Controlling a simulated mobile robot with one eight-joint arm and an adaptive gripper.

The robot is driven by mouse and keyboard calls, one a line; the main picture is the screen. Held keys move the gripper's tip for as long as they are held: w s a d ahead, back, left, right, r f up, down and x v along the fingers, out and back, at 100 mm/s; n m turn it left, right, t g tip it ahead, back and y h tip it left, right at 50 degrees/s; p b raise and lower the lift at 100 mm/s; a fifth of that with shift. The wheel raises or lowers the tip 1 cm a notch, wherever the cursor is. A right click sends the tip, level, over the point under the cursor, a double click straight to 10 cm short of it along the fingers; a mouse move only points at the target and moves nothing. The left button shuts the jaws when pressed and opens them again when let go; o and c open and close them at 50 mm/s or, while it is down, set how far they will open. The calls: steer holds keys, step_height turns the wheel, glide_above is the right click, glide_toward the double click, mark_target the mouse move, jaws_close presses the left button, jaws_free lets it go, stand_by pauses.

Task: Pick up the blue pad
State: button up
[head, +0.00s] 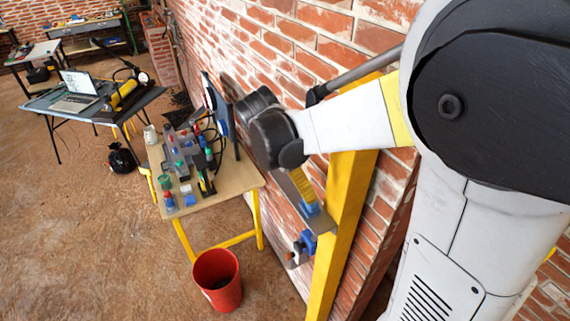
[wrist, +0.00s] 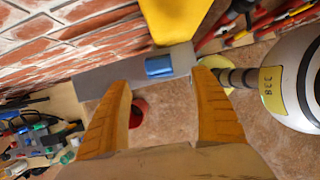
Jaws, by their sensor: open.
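The blue pad (wrist: 159,67) is a small blue block lying on a narrow grey plate (wrist: 100,82) in the wrist view. My gripper (wrist: 161,84) is open, with its orange fingers spread to the left and right of the pad, and nothing is held between them. In the head view the pad (head: 310,209) shows just beyond my orange fingers (head: 304,191), on the plate at the yellow post. Whether the fingers touch the plate cannot be told.
The yellow post (head: 348,210) stands against the brick wall, with a blue clamp-like part (head: 308,240) below the plate. A cluttered wooden table (head: 236,178) stands to the left. A red bucket (head: 217,278) is on the floor. Open floor lies to the left.

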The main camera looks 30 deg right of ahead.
steer(key=x, duration=0.4)
steer(key=shift+a, duration=0.2)
steer(key=x, duration=0.5)
steer(key=shift+w+d+f, duration=0.2)
steer(key=shift+w+d, duration=0.05)
steer(key=shift+d, duration=0.2)
steer(key=shift+s, duration=0.1)
steer(key=c, duration=1.3)
